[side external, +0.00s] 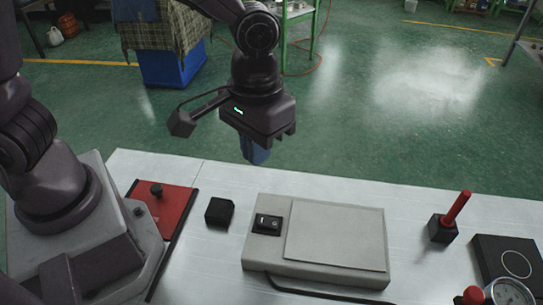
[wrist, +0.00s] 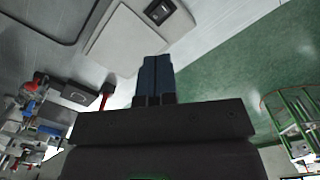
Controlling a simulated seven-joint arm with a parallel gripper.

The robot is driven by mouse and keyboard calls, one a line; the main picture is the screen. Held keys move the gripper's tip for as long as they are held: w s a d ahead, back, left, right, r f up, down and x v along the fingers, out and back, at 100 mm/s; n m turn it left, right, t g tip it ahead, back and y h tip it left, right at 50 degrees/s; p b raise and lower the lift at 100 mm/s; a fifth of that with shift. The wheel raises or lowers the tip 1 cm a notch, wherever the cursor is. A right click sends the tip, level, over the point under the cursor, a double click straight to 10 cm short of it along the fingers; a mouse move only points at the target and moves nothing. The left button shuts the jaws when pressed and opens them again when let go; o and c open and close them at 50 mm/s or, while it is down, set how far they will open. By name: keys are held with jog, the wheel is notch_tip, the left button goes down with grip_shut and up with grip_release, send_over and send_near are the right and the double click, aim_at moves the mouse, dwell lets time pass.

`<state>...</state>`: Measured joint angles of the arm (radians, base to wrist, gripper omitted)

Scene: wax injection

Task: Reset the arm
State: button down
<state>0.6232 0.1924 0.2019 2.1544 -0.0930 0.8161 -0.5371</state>
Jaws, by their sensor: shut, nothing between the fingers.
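My gripper (side external: 256,152) hangs above the back edge of the white table, behind the beige machine, in the side external view. Its blue fingers are shut with nothing between them and point down. In the wrist view the closed fingers of my gripper (wrist: 156,72) show side by side near the middle. The gripper touches nothing.
On the table (side external: 411,205) are a beige machine (side external: 335,235) with a black switch (side external: 267,224), a black block (side external: 219,211), a red plate (side external: 165,205), a red-handled tool (side external: 455,210) and a gauge (side external: 508,292). The space around my gripper is free.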

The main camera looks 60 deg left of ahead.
jog(key=s+a+r+m+t, duration=0.2)
jog(key=s+a+r+t, duration=0.4)
jog(key=a+r, duration=0.7)
jog(key=s, duration=0.2)
jog(key=shift+s+a, duration=0.35)
jog(key=shift+a, duration=0.05)
jog(key=shift+r, duration=0.1)
